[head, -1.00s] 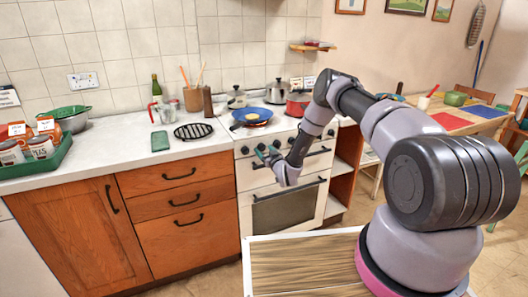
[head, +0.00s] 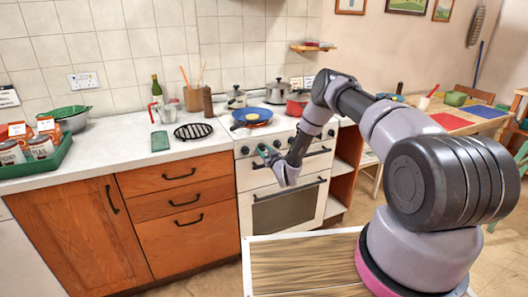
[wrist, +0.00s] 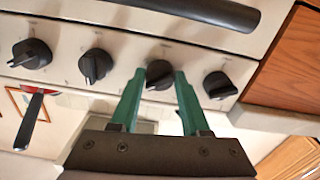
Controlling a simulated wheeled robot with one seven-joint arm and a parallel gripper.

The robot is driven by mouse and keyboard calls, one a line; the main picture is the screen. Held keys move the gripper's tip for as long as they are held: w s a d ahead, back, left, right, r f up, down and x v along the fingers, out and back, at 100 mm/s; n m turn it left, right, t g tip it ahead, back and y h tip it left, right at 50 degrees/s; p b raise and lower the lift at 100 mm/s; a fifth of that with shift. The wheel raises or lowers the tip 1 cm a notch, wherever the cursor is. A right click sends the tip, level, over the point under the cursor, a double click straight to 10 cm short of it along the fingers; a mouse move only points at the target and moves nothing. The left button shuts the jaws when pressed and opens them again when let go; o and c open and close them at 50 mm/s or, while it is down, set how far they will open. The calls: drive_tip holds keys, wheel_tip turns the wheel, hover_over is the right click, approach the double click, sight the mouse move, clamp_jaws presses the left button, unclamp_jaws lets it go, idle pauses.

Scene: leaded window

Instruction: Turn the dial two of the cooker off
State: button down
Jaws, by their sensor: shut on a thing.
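The white cooker (head: 246,172) stands against the tiled wall, with a row of black dials on its front panel. In the wrist view, which shows the cooker upside down, my gripper (wrist: 160,76) has its green fingers on either side of a black dial (wrist: 159,82), the second from the wooden drawers. I take this as dial two; my gripper is shut on it. A neighbouring dial (wrist: 219,85) is to its right and another dial (wrist: 94,66) to its left. In the head view my gripper (head: 263,150) is at the panel and hides part of it.
A blue pan (head: 246,113) with food in it sits on the hob, beside a red pot (head: 298,103). The oven handle (wrist: 205,11) runs close to the dials. Wooden drawers (head: 180,200) adjoin the cooker at the left.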

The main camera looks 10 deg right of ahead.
drive_tip(key=n, duration=1)
drive_tip(key=shift+d+n, duration=0.1)
drive_tip(key=shift+n, duration=0.2)
idle(0.4)
drive_tip(key=shift+c, duration=1.9)
unclamp_jaws()
drive_tip(key=shift+s, duration=0.1)
drive_tip(key=v, duration=1)
drive_tip(key=shift+s, duration=0.3)
